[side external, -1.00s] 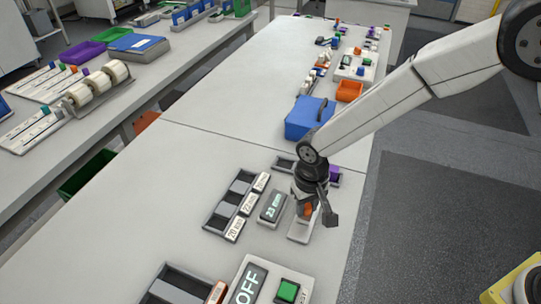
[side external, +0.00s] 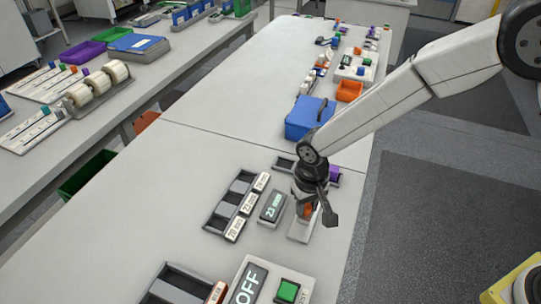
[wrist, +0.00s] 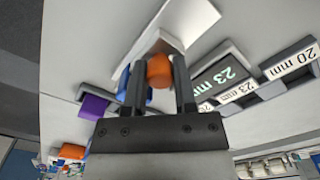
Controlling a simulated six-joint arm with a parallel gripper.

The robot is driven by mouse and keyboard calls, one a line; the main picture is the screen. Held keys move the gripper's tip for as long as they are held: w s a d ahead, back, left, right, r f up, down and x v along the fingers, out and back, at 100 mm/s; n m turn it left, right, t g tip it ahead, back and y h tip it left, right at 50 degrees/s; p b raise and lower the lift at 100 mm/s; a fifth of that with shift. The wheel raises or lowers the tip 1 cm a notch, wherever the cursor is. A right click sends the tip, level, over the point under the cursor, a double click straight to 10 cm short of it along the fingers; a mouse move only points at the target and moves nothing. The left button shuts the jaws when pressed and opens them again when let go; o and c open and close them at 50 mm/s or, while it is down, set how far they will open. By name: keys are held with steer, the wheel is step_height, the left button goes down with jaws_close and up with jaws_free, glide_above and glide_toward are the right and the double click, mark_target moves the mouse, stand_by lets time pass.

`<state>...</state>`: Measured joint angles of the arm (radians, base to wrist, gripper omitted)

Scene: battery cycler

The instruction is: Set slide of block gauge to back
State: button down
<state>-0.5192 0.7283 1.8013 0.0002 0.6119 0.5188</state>
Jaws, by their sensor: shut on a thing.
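The block gauge has a pale base (side external: 299,234) and a dark display (side external: 272,207) reading 23 mm. The display also shows in the wrist view (wrist: 220,77). The gauge's orange slide knob (wrist: 160,70) sits between the two dark fingers of my gripper (wrist: 160,80). My gripper (side external: 309,208) points down over the gauge and is shut on this knob. In the side view only a small part of the orange knob (side external: 307,211) shows, and my gripper hides much of the slide's track.
A dark tray (side external: 217,222) with labelled mm blocks lies left of the gauge. A purple block (side external: 335,174) is just behind my gripper, and a blue box (side external: 308,119) stands farther back. An OFF panel with a green button (side external: 288,291) is in front. The table's left side is clear.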

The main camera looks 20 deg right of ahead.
mark_target(301, 229)
steer(key=shift+s+a, duration=1.1)
steer(key=shift+a, duration=0.05)
steer(key=shift+c, duration=2.1)
jaws_free()
steer(key=shift+r, duration=0.15)
steer(key=shift+r, duration=0.2)
step_height(301, 229, up, 7)
steer(key=shift+d+r, duration=0.1)
